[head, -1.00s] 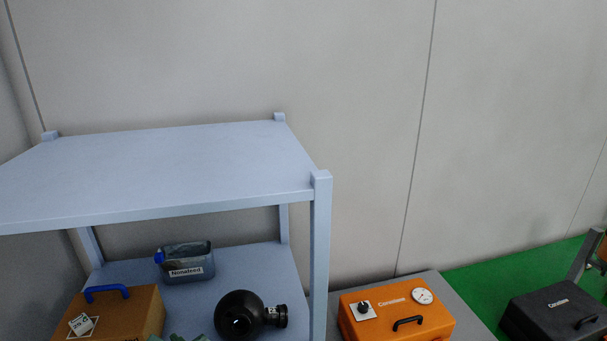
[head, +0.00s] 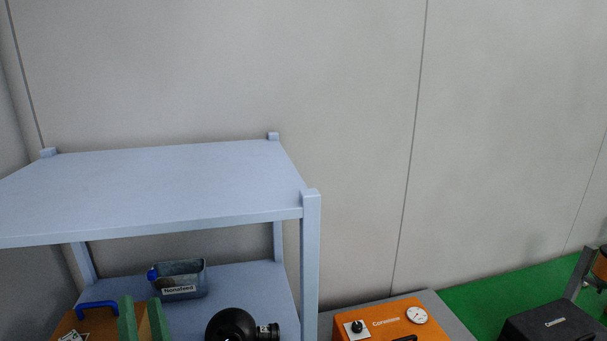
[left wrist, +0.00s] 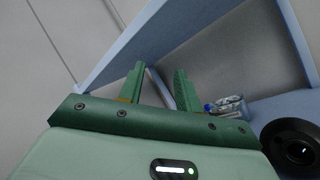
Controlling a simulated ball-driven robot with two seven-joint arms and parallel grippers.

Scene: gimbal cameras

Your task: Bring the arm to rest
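My left gripper (head: 142,318) shows at the bottom left of the head view. Its two green fingers stand upright and apart in front of the shelf unit's lower level, with nothing visible between them. In the left wrist view the left gripper (left wrist: 158,82) is also open and empty, its fingers pointing towards the pale blue shelf unit (left wrist: 150,45). My right gripper is not in view.
The shelf unit (head: 150,190) has a bare top. An orange case (head: 385,322) and a black case (head: 550,322) are at right.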

